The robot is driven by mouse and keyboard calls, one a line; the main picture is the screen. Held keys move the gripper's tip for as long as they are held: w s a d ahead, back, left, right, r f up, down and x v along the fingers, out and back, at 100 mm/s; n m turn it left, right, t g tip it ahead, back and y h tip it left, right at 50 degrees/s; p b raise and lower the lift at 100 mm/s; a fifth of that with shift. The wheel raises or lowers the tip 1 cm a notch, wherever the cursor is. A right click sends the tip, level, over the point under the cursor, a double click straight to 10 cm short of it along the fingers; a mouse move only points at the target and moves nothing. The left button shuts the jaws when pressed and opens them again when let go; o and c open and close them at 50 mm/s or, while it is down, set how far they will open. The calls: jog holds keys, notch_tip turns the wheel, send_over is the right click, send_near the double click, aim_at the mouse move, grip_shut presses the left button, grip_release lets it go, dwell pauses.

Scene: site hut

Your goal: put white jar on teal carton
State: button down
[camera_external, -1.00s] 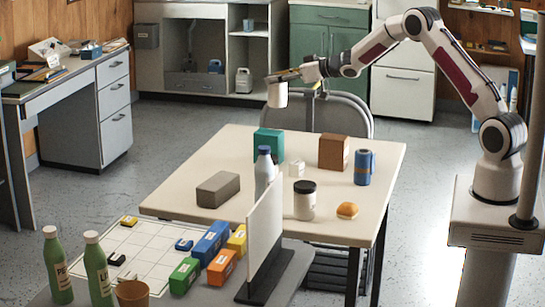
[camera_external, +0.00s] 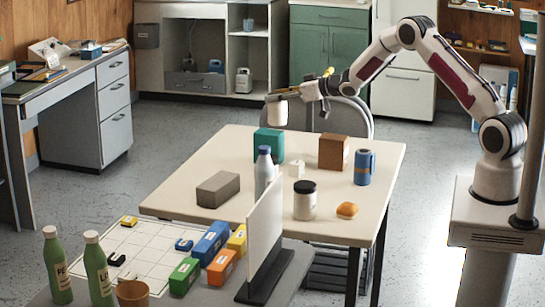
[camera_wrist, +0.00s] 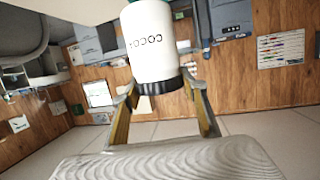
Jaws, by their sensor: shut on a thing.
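My gripper (camera_external: 284,94) is shut on a white jar (camera_external: 277,114) and holds it upright in the air. In the wrist view the jar (camera_wrist: 152,42) shows the printed word COCOA and a dark band at the end by the fingers. The teal carton (camera_external: 268,143) stands on the far edge area of the cream table. The jar is above the carton in the picture, with a small gap between them; the exact depth offset cannot be told.
A chair (camera_external: 345,115) is behind.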

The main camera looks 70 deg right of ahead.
aim_at(285, 103)
jog(key=shift+f, duration=1.4)
jog(key=shift+f, duration=0.15)
jog(key=c, duration=1.2)
grip_release()
jog(key=shift+s+a+r, duration=0.1)
jog(key=shift+s+r, duration=0.25)
jog(key=shift+s, duration=0.3)
jog(key=shift+v, duration=5.35)
jog(key=shift+f, duration=0.1)
jog(key=shift+a, duration=0.1)
